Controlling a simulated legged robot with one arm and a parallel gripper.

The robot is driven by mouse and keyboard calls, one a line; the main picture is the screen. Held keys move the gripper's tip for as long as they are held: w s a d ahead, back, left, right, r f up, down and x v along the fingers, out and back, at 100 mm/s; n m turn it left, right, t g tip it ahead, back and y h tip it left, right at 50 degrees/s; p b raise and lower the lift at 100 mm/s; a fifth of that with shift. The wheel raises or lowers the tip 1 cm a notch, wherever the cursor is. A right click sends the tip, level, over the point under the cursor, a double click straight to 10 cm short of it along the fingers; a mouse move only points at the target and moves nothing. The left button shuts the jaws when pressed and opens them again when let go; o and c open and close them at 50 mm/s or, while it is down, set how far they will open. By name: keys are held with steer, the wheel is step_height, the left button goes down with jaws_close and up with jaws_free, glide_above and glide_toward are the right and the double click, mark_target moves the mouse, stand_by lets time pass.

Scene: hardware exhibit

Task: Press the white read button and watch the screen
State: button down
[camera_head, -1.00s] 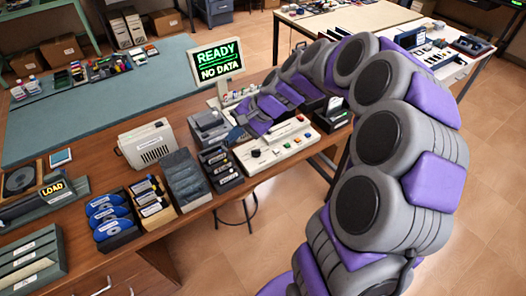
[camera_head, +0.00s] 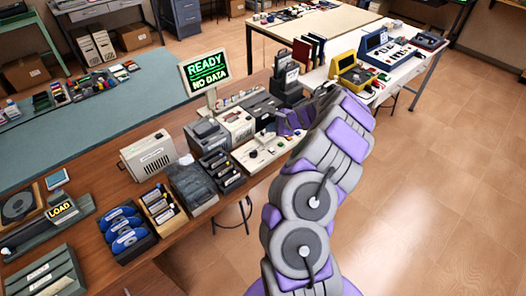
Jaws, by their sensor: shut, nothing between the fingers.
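The screen (camera_head: 205,72) stands on a post at the back of the bench and reads "READY" and "NO DATA" in green. In front of it lies a pale control panel (camera_head: 245,160) with small coloured knobs and buttons. The white read button is too small to pick out, and my arm hides the panel's right part. My arm arches over from the right and its end comes down at the panel.
A black device (camera_head: 287,82) stands behind my arm. A yellow device (camera_head: 357,74) is on the far right table. The floor at right is clear.

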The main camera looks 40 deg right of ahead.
steer(key=shift+d, duration=1.2)
steer(key=b, duration=0.7)
glide_above(274, 150)
step_height(274, 150, down, 8)
steer(key=shift+d+f, duration=0.15)
steer(key=shift+f, duration=0.4)
steer(key=shift+a+f, duration=0.15)
steer(key=shift+a, duration=0.4)
steer(key=shift+d+f, duration=0.1)
steer(key=shift+d, duration=0.3)
